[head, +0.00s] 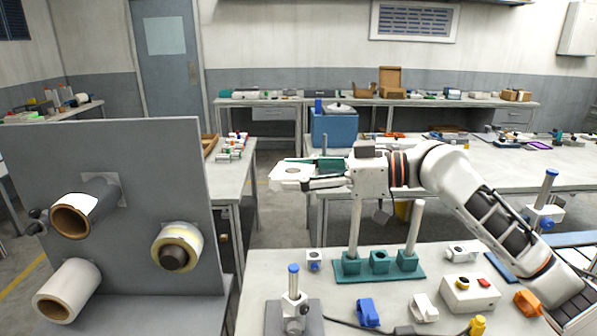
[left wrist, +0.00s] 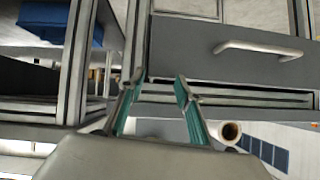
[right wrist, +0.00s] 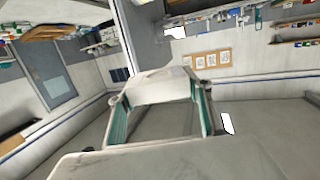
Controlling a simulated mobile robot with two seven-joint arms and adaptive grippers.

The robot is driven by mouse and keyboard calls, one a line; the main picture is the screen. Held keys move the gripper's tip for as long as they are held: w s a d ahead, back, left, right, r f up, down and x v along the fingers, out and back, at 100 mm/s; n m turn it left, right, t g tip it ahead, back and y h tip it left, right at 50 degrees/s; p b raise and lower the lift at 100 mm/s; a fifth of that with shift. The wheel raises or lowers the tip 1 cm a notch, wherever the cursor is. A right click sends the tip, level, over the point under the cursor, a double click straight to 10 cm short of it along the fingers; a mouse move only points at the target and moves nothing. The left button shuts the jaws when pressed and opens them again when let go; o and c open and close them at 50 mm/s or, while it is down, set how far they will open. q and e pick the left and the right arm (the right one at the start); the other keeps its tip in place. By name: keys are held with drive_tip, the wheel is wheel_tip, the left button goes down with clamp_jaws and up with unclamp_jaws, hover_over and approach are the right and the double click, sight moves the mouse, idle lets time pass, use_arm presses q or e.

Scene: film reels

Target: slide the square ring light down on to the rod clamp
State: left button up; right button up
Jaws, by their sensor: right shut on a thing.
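The square ring light (head: 291,171) is a flat white square piece with a round hole. My right gripper (head: 318,173) is shut on it and holds it level in the air, left of the wrist; it also shows between the fingers in the right wrist view (right wrist: 158,86). A short blue-topped rod stands on a grey base at the front of the near table, with a whitish clamp (head: 294,299) around it that looks like the rod clamp. The ring light is well above and apart from it. My left gripper (left wrist: 153,95) shows only in the left wrist view, open and empty.
A teal base with two upright posts (head: 379,262) stands on the near table (head: 262,270). Blue and white small clamps (head: 367,312) and a white button box (head: 469,293) lie nearby. A grey panel with reels (head: 140,150) rises at left.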

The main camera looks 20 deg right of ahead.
drive_tip(key=shift+s+a, duration=0.1)
drive_tip(key=shift+a, duration=0.05)
